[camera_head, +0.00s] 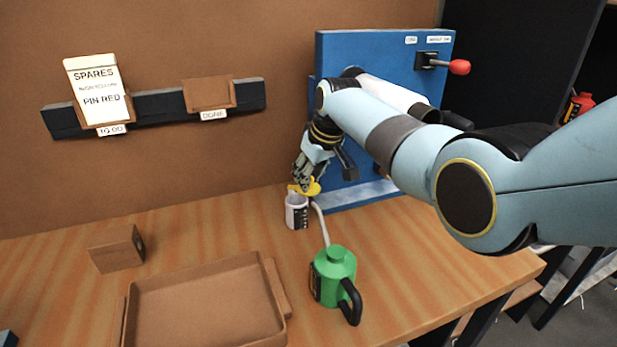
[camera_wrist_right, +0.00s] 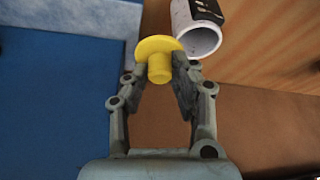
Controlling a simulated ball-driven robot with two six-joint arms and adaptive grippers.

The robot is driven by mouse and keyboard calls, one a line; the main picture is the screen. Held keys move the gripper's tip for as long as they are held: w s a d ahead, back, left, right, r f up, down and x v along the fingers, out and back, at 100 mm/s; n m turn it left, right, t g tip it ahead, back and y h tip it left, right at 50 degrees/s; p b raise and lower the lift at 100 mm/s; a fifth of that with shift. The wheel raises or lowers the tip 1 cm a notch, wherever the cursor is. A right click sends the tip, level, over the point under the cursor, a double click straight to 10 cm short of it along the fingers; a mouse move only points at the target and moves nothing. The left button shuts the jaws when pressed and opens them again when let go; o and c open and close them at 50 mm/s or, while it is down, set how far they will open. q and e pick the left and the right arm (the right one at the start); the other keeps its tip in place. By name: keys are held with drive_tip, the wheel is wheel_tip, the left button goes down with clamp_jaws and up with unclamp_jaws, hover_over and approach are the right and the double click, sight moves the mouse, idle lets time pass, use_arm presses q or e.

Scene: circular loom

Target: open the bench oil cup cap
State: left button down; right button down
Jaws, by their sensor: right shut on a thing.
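The oil cup (camera_head: 297,213) is a pale cylinder with a dark label, upright on the bench in front of the blue panel. It also shows in the right wrist view (camera_wrist_right: 203,40), where its open rim is partly visible. The yellow cap (camera_head: 313,188) is at the cup's top in the head view; in the wrist view the cap (camera_wrist_right: 159,62) sits beside the rim, not covering it. I cannot tell whether they touch. My right gripper (camera_head: 304,178) is shut on the cap's stem, which shows between its fingertips (camera_wrist_right: 160,72). My left gripper is not in view.
A green oil can (camera_head: 336,270) with a long spout stands just in front of the cup. A brown tray (camera_head: 195,277) and a small box (camera_head: 117,250) lie to the left. The blue panel (camera_head: 375,50) with a red-knobbed lever (camera_head: 459,67) rises behind.

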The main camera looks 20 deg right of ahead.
drive_tip(key=shift+w+d+n+y+b, duration=0.15)
drive_tip(key=shift+w+n+y+b, duration=0.15)
drive_tip(key=shift+n, duration=0.4)
drive_tip(key=c, duration=1.1)
unclamp_jaws()
drive_tip(key=v, duration=0.7)
drive_tip(key=shift+r, duration=0.25)
